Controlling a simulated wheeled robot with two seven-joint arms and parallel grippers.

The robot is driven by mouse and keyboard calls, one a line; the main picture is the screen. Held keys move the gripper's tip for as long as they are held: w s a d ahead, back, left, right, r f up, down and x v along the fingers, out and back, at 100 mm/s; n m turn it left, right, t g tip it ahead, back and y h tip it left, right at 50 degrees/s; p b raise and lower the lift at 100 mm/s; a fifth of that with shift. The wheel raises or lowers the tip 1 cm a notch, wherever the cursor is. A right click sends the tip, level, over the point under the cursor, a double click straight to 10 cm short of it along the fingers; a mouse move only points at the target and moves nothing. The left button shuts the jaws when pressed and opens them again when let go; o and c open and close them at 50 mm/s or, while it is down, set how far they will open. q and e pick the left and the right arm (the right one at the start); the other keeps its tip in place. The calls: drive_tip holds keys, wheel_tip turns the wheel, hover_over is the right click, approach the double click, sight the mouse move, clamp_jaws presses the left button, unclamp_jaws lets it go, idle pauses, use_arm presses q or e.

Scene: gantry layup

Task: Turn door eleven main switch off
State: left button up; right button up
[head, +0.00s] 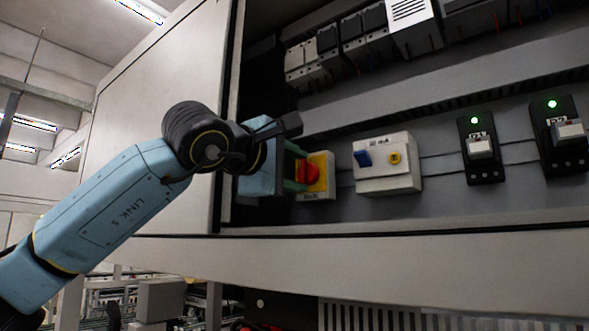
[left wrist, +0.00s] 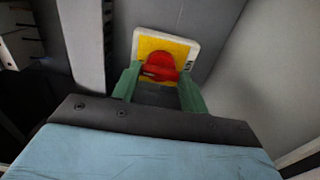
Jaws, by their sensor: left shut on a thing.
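The main switch is a red rotary knob (head: 308,172) on a yellow plate (head: 325,160) with a white frame, at the left end of the lower row in the open cabinet. My left gripper (head: 299,171) reaches it from the left. In the left wrist view the red knob (left wrist: 160,67) sits between the green fingers of my left gripper (left wrist: 160,80), which is shut on it. The yellow plate (left wrist: 150,45) shows behind the knob. The lower part of the knob is hidden by the gripper. The right gripper is not in view.
To the right stand a white box (head: 388,180) with a blue switch and a yellow button, and two black units (head: 480,165) with green lights. Breakers (head: 365,35) line the upper row. The open cabinet door (head: 165,90) is behind my left arm.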

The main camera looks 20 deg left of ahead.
use_arm(q)
drive_tip(key=shift+f, duration=0.1)
drive_tip(key=shift+c, duration=0.5)
drive_tip(key=shift+n+b, duration=0.4)
drive_tip(key=n+b, duration=0.2)
drive_tip(key=n, duration=0.1)
drive_tip(key=shift+f, duration=0.1)
drive_tip(key=n+b, duration=0.2)
drive_tip(key=n, duration=0.1)
drive_tip(key=shift+n, duration=0.3)
drive_tip(key=n+b, duration=0.2)
drive_tip(key=n, duration=0.3)
drive_tip(key=n+b, duration=0.2)
drive_tip(key=n, duration=0.3)
drive_tip(key=shift+n, duration=0.4)
drive_tip(key=o, duration=1)
drive_tip(key=shift+r, duration=0.2)
